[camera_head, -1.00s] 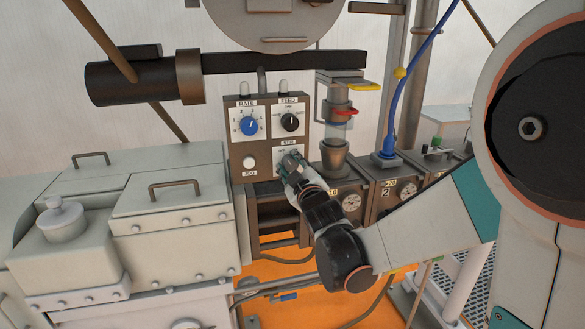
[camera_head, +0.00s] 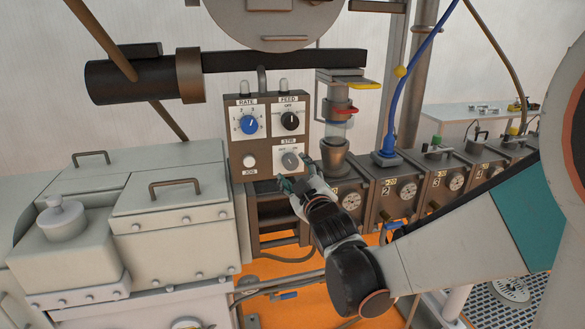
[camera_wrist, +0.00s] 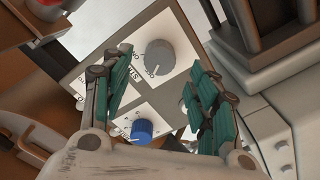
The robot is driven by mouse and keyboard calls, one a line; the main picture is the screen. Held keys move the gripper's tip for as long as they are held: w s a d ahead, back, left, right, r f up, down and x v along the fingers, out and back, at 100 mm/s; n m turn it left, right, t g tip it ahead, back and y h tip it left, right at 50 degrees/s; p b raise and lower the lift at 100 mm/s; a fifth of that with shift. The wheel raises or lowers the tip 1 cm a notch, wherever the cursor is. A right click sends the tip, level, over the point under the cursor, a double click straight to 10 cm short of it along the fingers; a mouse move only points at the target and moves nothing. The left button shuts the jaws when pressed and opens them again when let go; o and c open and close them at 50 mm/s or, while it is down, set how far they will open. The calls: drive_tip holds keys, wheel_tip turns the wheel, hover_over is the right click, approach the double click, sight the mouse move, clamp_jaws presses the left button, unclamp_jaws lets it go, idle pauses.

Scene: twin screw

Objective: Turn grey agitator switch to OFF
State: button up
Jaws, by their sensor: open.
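The grey agitator switch (camera_head: 290,161) is a round knob on a white plate labelled STIR, at the lower right of the brown control panel (camera_head: 270,143).
The panel also carries a blue RATE knob (camera_head: 249,125), a black FEED knob (camera_head: 290,121) and a white JOG button (camera_head: 249,161). A glass-and-metal column (camera_head: 336,135) stands close on the right. Grey machine housings (camera_head: 160,200) fill the left. Several gauge boxes (camera_head: 398,195) run to the right.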

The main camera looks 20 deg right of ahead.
drive_tip(key=s, duration=0.7)
drive_tip(key=shift+s, duration=0.3)
drive_tip(key=shift+f, duration=0.1)
drive_tip(key=s+f+m+g+b, duration=0.2)
drive_tip(key=s+f+m+g, duration=0.2)
drive_tip(key=s, duration=0.6)
drive_tip(key=s+f+m+g+b, duration=0.2)
drive_tip(key=s+f+m+g, duration=0.2)
drive_tip(key=s+f+g, duration=0.3)
drive_tip(key=s+f, duration=0.2)
drive_tip(key=s, duration=0.2)
drive_tip(key=shift+s+f+b, duration=0.3)
drive_tip(key=shift+b, duration=0.1)
